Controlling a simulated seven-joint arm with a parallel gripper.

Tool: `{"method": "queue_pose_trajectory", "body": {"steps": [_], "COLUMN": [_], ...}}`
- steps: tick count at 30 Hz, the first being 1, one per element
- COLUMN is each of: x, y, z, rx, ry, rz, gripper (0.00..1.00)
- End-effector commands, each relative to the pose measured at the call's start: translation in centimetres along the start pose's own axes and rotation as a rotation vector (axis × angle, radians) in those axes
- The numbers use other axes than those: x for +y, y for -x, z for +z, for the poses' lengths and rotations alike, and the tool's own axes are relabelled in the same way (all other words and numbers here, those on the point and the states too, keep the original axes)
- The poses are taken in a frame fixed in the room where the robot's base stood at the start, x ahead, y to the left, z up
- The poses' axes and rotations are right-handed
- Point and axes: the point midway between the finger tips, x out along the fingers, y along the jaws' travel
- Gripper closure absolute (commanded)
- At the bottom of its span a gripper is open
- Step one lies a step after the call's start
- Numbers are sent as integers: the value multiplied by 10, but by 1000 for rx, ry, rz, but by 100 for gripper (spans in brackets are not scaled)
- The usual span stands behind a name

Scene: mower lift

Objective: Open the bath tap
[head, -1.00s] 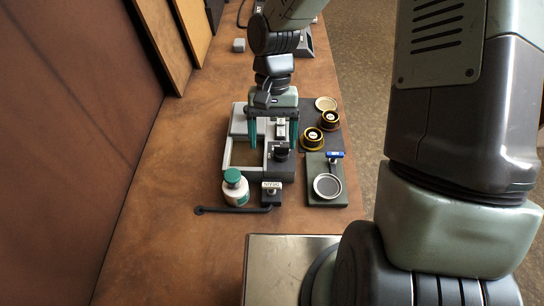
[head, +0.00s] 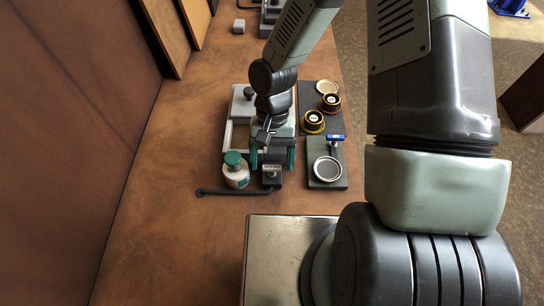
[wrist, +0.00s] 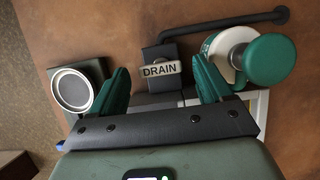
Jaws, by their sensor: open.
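No label reading "bath" can be made out, so I cannot tell which fitting is the bath tap. My gripper (head: 272,166) is open and points down, its green fingers apart on either side of the small dark block with the DRAIN label (head: 272,169). In the wrist view the DRAIN label (wrist: 160,69) lies between the fingertips, with no finger seen touching it. A blue-handled fitting (head: 336,138) stands to the right, above a round grey dish (head: 327,169) on a dark plate. The grey tray unit (head: 228,136) behind is partly hidden by my wrist.
A black bar (head: 225,192) lies in front. The brown bench is clear on the left.

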Motion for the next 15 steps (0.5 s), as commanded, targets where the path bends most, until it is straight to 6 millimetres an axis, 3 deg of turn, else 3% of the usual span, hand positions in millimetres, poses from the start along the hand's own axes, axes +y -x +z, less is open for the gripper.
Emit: {"method": "queue_pose_trajectory", "body": {"steps": [3,12,15], "x": [0,0,0], "y": [0,0,0], "z": [0,0,0], "rx": [0,0,0], "ry": [0,0,0], "rz": [0,0,0], "gripper": [21,67,77]}}
